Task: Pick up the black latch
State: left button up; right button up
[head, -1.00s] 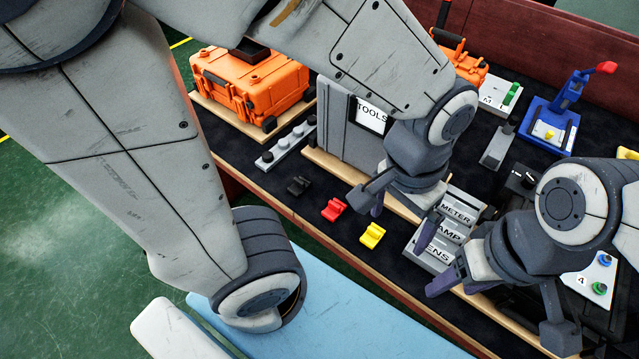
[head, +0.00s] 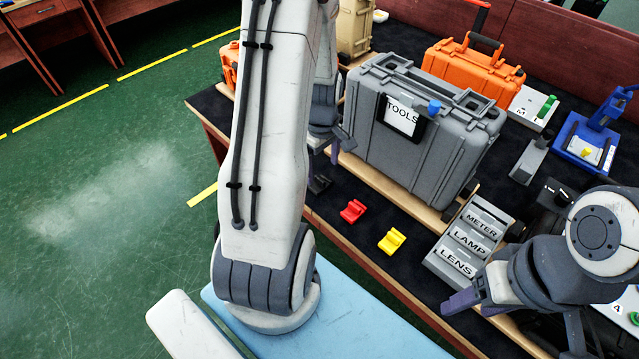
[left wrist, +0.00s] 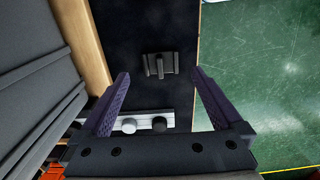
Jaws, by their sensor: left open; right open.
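The black latch (left wrist: 160,65) lies on the dark table mat in the left wrist view, between and beyond my left gripper's fingertips (left wrist: 160,74). It appears apart from both fingers. In the head view the black latch (head: 319,184) is a small dark shape just below my left gripper (head: 328,152), partly hard to make out against the mat. My left gripper is open and empty, pointing down over the table's left part. My right gripper (head: 515,318) is open and empty at the lower right, near the labelled block.
A red latch (head: 353,211) and a yellow latch (head: 392,240) lie to the right of the black one. A grey tool case (head: 440,150) stands behind them. A labelled block (head: 440,262) is at right. The table edge runs close in front.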

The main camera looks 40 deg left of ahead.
aim_at(320, 179)
pick_arm(q)
jog(key=shift+w+a+f, duration=0.1)
jog(key=shift+a+f, duration=0.1)
jog(key=shift+f, duration=1.35)
jog(key=shift+a+f, duration=0.15)
jog(key=shift+f, duration=1.4)
jog(key=c, duration=1.2)
